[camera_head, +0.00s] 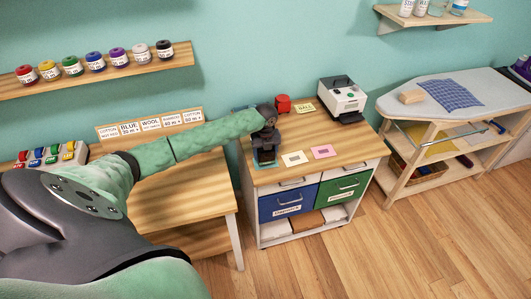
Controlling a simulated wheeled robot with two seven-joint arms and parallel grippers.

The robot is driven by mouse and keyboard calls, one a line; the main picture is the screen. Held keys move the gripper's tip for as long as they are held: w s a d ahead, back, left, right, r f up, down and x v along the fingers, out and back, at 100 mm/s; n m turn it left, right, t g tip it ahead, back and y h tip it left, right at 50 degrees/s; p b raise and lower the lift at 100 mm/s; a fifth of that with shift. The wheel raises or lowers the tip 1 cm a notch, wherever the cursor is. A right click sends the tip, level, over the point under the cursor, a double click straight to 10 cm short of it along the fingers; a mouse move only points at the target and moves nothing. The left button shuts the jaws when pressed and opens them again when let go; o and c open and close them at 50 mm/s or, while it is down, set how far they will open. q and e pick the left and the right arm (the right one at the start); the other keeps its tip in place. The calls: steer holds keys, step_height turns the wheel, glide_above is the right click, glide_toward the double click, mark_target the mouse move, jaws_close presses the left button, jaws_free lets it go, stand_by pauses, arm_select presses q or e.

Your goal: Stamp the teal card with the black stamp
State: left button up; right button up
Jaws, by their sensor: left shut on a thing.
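My left gripper (267,124) reaches over the left part of the cabinet top. It is shut on the black stamp (265,153), which is upright below the fingers. The teal card (262,166) lies flat at the cabinet's front left edge, mostly hidden under the stamp, with only thin edges showing. The stamp is on or just above the card; I cannot tell whether they touch. My right gripper is out of view.
A cream card (294,159) and a pink card (323,151) lie to the right. Behind are a red object (283,104), a yellow sign (305,108) and a white machine (343,99). A wooden desk (180,208) stands left, an ironing table (455,96) right.

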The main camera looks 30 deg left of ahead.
arm_select(q)
steer(key=shift+f, duration=0.15)
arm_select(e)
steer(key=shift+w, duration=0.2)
arm_select(q)
steer(key=shift+f, duration=0.1)
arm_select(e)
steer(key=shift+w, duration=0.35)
arm_select(q)
steer(key=shift+f, duration=0.15)
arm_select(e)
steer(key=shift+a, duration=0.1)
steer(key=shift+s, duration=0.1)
arm_select(q)
steer(key=shift+f, duration=0.2)
steer(key=shift+s+f, duration=0.1)
steer(key=shift+f, duration=0.05)
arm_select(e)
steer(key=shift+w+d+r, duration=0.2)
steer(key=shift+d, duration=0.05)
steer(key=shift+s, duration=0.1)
